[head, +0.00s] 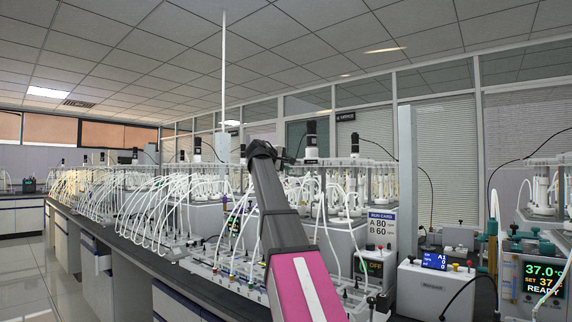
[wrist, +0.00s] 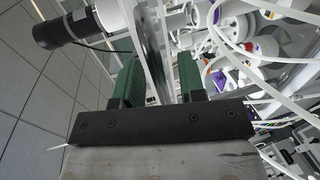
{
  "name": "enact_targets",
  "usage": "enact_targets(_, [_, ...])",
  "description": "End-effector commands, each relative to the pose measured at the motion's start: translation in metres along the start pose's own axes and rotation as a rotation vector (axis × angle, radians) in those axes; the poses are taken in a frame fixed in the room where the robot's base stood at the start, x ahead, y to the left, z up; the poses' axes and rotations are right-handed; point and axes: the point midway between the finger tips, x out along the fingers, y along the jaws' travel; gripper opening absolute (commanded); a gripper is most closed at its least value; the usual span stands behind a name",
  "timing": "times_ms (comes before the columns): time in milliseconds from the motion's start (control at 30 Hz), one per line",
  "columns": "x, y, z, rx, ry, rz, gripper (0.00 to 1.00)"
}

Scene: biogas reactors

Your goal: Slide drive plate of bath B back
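My gripper (wrist: 162,80) has two green fingers standing apart, with a visible gap between them. A grey upright strip or plate (wrist: 153,40) shows in line with this gap; I cannot tell whether it lies between the fingers or beyond them, and no grip on it is visible. In the head view my arm reaches up and away over the bench, and the gripper cannot be made out at its far end. A bath unit with a dark stirrer motor (head: 311,139) stands just right of the arm. No label marks bath B clearly, and its drive plate cannot be singled out.
A run card (head: 381,228) reads A 80, B 60, above a display (head: 375,267) reading OFF. A white box (head: 435,289) and a 37.0 READY display (head: 543,277) stand to the right. White tubes (head: 150,205) crowd the bench at left. The aisle floor (head: 35,275) is clear.

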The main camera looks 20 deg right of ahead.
Motion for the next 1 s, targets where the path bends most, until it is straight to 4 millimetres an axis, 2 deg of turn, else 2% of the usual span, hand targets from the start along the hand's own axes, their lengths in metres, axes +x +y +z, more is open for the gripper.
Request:
enact_targets(233, [0.001,0.000,0.000,0.000,0.001,0.000,0.37])
enact_targets(267, [0.001,0.000,0.000,0.000,0.001,0.000,0.34])
enact_targets(300, [0.001,0.000,0.000,0.000,0.001,0.000,0.21])
enact_targets(367, [0.001,0.000,0.000,0.000,0.000,0.000,0.01])
enact_targets(567, [0.003,0.000,0.000,0.000,0.000,0.000,0.00])
enact_targets(667, [0.016,0.004,-0.001,0.000,-0.001,-0.001,0.00])
enact_targets(1000, [0.107,0.024,-0.002,0.000,-0.003,-0.001,0.00])
